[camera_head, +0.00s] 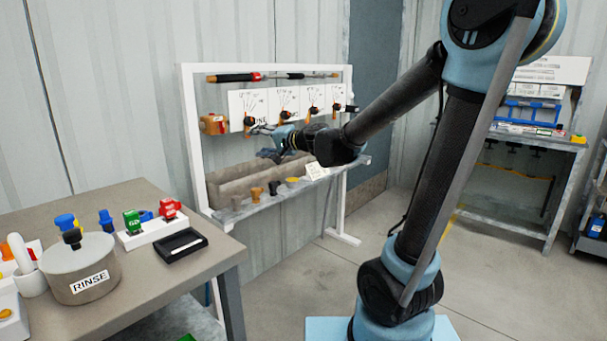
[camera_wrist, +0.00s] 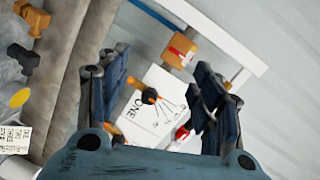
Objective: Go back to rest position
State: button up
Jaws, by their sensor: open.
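My gripper (camera_head: 271,142) is at the white rack, in front of the leftmost white dial card (camera_head: 248,104). In the wrist view, my gripper (camera_wrist: 165,88) has its two fingers wide apart with nothing between them. Between and beyond the fingers, the card (camera_wrist: 150,108) marked "ONE" shows, with a black and orange lever (camera_wrist: 150,97) on it. I cannot tell from these views how far the fingertips are from the lever. My arm reaches across from the right of the head view.
An orange block (camera_head: 213,124) sits left of the cards. A trough (camera_head: 235,187) and a shelf with small fittings (camera_head: 257,193) lie below my gripper. A table (camera_head: 140,285) with a RINSE pot (camera_head: 82,270) stands front left. A workbench (camera_head: 530,140) stands at right; floor between is clear.

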jog(key=s+d+f+n+g+h, duration=0.1)
jog(key=s+d+f+h, duration=0.3)
jog(key=s+d+f, duration=0.4)
jog(key=s+d+f+n+g+h, duration=0.1)
jog(key=s+d+f+g+h, duration=0.2)
jog(key=s+d+f, duration=0.5)
jog(key=s+d+f+n+g+h, duration=0.1)
jog(key=s+d+f+g+h, duration=0.2)
jog(key=s+d, duration=0.9)
jog(key=d+f+h, duration=0.3)
jog(key=d+f, duration=0.2)
jog(key=d, duration=0.3)
jog(key=shift+s+n, duration=0.3)
jog(key=shift+a+f, duration=0.1)
